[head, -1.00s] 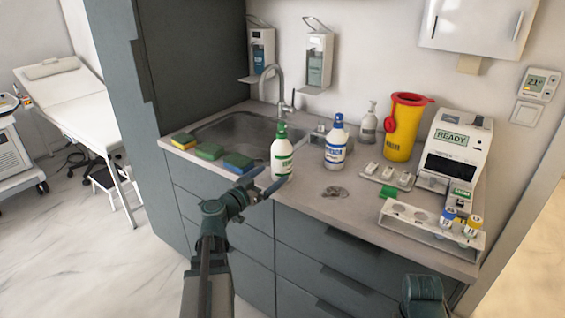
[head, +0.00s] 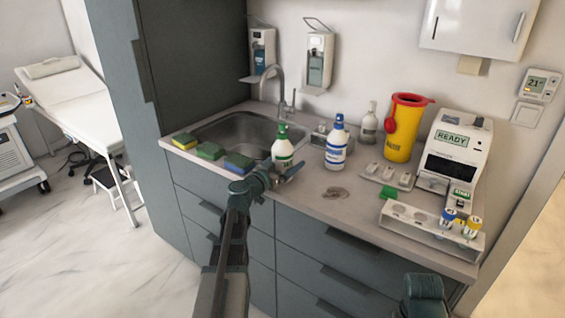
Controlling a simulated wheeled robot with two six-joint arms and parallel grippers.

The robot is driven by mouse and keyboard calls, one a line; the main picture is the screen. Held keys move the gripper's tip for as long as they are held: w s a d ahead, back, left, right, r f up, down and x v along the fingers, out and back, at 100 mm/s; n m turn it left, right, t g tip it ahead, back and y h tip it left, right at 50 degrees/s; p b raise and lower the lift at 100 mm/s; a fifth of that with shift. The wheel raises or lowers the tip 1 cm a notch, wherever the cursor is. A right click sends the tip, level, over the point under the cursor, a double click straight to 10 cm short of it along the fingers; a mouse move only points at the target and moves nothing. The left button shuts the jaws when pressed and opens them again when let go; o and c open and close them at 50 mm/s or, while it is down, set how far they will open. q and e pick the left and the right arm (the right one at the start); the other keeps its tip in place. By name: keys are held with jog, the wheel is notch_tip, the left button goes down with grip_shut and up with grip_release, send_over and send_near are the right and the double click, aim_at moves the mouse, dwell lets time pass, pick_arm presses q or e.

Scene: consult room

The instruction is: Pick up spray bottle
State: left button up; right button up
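A white spray bottle with a green head (head: 282,148) stands upright on the counter by the sink's right front edge. A second white spray bottle with a blue head (head: 336,150) stands to its right.
The sink (head: 240,132) and several sponges (head: 210,151) lie left of the bottle. Keys (head: 335,193) lie at right. A soap bottle (head: 369,125), yellow sharps bin (head: 404,130), white analyser (head: 458,150) and tube rack (head: 410,218) stand further right.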

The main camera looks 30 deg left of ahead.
pick_arm(q)
jog(key=shift+w, duration=0.1)
grip_shut()
dwell(0.4)
